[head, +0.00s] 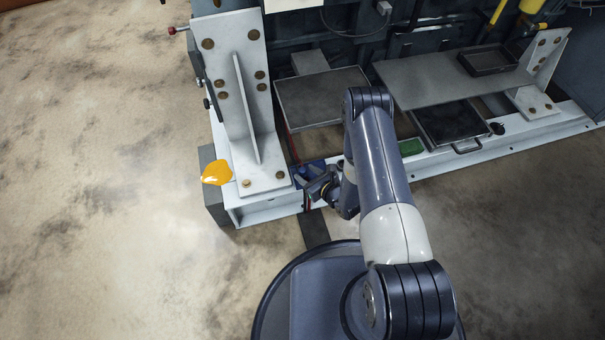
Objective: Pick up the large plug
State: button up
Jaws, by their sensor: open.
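My gripper (318,188) is low at the front edge of the white base frame, just right of the upright bracket's foot. It is small and dark in this view, and its jaws are open. A blue object (309,169) shows right behind the gripper, partly covered by it. I cannot tell whether it is the large plug, or whether the gripper touches it. No other thing can be clearly made out as the large plug. My arm covers part of the frame to the right of the gripper.
A tall grey bracket (228,60) stands left of the gripper. An orange object (217,173) lies at the frame's left corner. A grey plate (322,97), a black tray with a handle (448,124) and a green piece (411,146) lie behind. The floor at left is clear.

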jog(key=b+x, duration=0.1)
jog(key=x, duration=0.3)
jog(key=shift+w+a, duration=0.2)
jog(key=shift+a, duration=0.1)
jog(key=shift+c, duration=0.6)
grip_shut()
